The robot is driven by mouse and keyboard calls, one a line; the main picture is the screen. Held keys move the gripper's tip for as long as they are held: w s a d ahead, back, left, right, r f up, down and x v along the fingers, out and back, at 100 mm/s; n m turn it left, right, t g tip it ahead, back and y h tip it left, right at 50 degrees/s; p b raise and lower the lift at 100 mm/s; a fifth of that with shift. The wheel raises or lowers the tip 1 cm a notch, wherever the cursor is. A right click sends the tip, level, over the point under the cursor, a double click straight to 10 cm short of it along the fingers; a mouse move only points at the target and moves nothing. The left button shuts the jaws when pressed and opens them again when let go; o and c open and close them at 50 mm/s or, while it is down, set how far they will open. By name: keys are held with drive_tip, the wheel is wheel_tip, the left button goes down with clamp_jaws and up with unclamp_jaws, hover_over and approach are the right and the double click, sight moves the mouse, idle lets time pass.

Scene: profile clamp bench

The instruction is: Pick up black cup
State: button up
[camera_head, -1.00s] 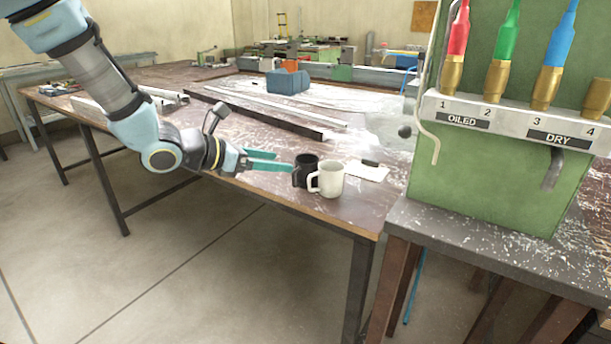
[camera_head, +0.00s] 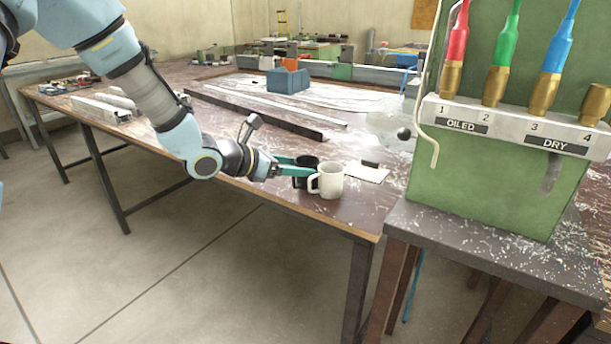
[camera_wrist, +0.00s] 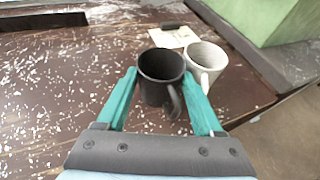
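The black cup (camera_wrist: 158,72) stands upright on the table, between the two green fingers of my gripper (camera_wrist: 164,84) in the wrist view. Its handle points toward the wrist camera and to the right. The fingers are spread on either side of it; whether they touch it I cannot tell. In the head view my gripper (camera_head: 297,170) reaches the black cup (camera_head: 305,162), which is partly hidden by a finger and the white cup. The white cup (camera_head: 329,183) stands upright close to its right; it also shows in the wrist view (camera_wrist: 206,62), just beyond the right finger.
A white paper with a small black item (camera_head: 368,165) lies behind the cups. The table (camera_head: 345,215) ends close in front of them. A green cabinet with coloured nozzles (camera_head: 490,180) stands to the right. A long dark bar (camera_head: 270,122) lies further back.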

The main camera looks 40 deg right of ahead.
drive_tip(key=shift+r, duration=0.1)
drive_tip(key=c, duration=0.9)
